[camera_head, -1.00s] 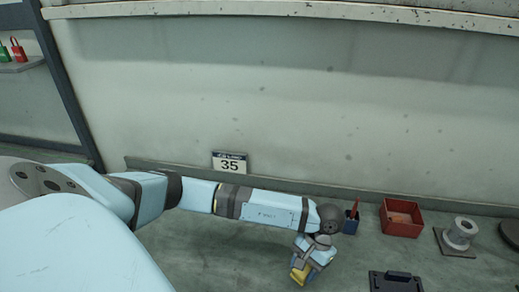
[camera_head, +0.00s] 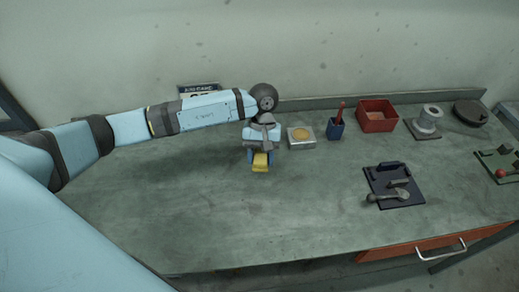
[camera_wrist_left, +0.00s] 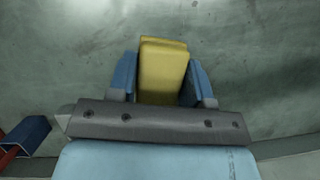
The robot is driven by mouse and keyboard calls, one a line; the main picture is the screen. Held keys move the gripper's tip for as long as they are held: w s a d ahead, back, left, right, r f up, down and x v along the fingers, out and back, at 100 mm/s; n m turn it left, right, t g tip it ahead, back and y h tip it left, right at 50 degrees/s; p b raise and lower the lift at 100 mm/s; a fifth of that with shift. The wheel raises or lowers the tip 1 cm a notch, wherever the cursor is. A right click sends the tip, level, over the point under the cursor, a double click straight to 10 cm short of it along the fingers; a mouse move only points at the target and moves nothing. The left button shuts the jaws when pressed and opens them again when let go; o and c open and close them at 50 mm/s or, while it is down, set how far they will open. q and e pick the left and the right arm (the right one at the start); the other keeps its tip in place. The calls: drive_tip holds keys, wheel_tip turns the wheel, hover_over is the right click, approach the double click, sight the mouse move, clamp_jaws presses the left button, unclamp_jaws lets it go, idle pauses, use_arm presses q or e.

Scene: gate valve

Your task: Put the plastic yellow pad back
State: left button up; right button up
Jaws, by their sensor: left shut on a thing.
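The yellow pad (camera_head: 261,162) is held in my left gripper (camera_head: 260,160) above the green bench, toward its back left. In the left wrist view the yellow pad (camera_wrist_left: 162,72) sits between the two blue fingers of my left gripper (camera_wrist_left: 161,82), with a finger against each side. The gripper points down at the bench top. Whether the pad touches the bench cannot be told. My right gripper does not show in either view.
A dark plate (camera_head: 394,186) lies front right. The bench top (camera_head: 220,220) is clear in front.

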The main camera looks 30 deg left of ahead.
use_arm(q)
drive_tip(key=w+a+r+n+t+h+b, duration=0.2)
drive_tip(key=w+a+r+n+t+b, duration=0.35)
drive_tip(key=w+r+n+b, duration=0.75)
drive_tip(key=f+n+p, duration=0.1)
drive_tip(key=f+p, duration=0.1)
drive_tip(key=f, duration=0.5)
drive_tip(key=s+f+n+p, duration=0.1)
drive_tip(key=f+p, duration=0.1)
drive_tip(key=f, duration=0.5)
drive_tip(key=f+n+p, duration=0.1)
drive_tip(key=f+p, duration=0.1)
drive_tip(key=f, duration=0.5)
drive_tip(key=shift+s+f, duration=0.25)
drive_tip(key=shift+s, duration=0.05)
